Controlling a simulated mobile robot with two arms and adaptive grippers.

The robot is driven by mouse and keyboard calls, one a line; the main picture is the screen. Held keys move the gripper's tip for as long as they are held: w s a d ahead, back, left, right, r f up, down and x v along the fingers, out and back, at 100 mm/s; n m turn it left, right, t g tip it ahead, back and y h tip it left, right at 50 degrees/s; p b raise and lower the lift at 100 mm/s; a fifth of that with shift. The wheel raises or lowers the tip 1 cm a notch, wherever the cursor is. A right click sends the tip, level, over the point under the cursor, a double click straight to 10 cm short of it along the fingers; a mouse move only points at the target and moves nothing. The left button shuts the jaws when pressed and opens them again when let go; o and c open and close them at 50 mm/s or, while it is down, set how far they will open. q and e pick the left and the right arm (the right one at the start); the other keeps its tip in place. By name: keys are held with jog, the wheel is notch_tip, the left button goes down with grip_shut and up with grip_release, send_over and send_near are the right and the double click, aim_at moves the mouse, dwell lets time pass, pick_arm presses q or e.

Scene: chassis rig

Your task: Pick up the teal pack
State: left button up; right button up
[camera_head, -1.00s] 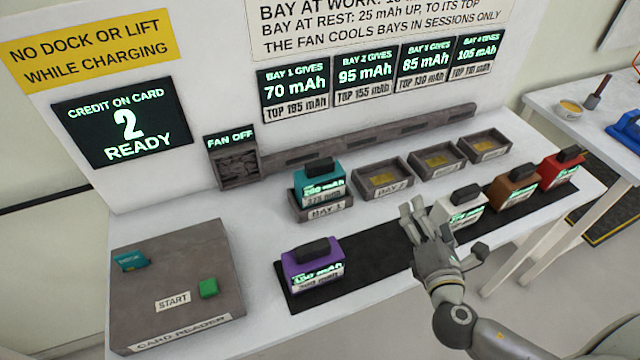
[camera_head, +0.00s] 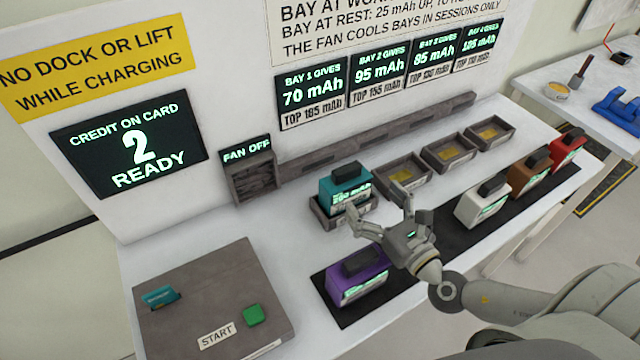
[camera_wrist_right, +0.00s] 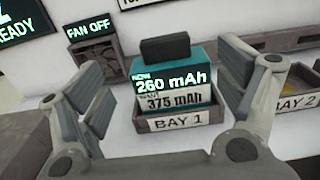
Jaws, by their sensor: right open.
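The teal pack (camera_head: 344,184) with a black top handle sits in the Bay 1 tray (camera_head: 324,217). In the right wrist view the teal pack (camera_wrist_right: 192,72) is upright, its label reading "NOW 260 mAh" above "375 mAh", and the tray's front (camera_wrist_right: 152,122) reads "BAY 1". My right gripper (camera_head: 381,212) is open and empty, in front of the pack and above the space between it and the purple pack. In the wrist view its fingers (camera_wrist_right: 165,88) stand apart on either side of the pack, nearer the camera. My left gripper is not in view.
A purple pack (camera_head: 358,280) stands close below my right gripper on the black mat (camera_head: 435,246). White (camera_head: 484,203), brown (camera_head: 530,174) and red (camera_head: 567,150) packs stand farther right. The other bay trays (camera_head: 449,152) are empty. A card reader (camera_head: 200,300) is at left. The screen reads 2, READY; the fan sign reads FAN OFF.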

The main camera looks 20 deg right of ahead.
aim_at(351, 172)
jog(key=w, duration=0.2)
jog(key=w+p, duration=0.1)
jog(key=w, duration=0.2)
jog(key=shift+w+a+p, duration=0.35)
jog(key=shift+a, duration=0.05)
jog(key=shift+w, duration=0.15)
jog(key=shift+w+r, duration=0.1)
jog(key=shift+w, duration=0.15)
jog(key=w+p, duration=0.2)
jog(key=w, duration=0.2)
jog(key=shift+w+a+f, duration=0.1)
jog(key=shift+w+f, duration=0.1)
jog(key=shift+w, duration=0.05)
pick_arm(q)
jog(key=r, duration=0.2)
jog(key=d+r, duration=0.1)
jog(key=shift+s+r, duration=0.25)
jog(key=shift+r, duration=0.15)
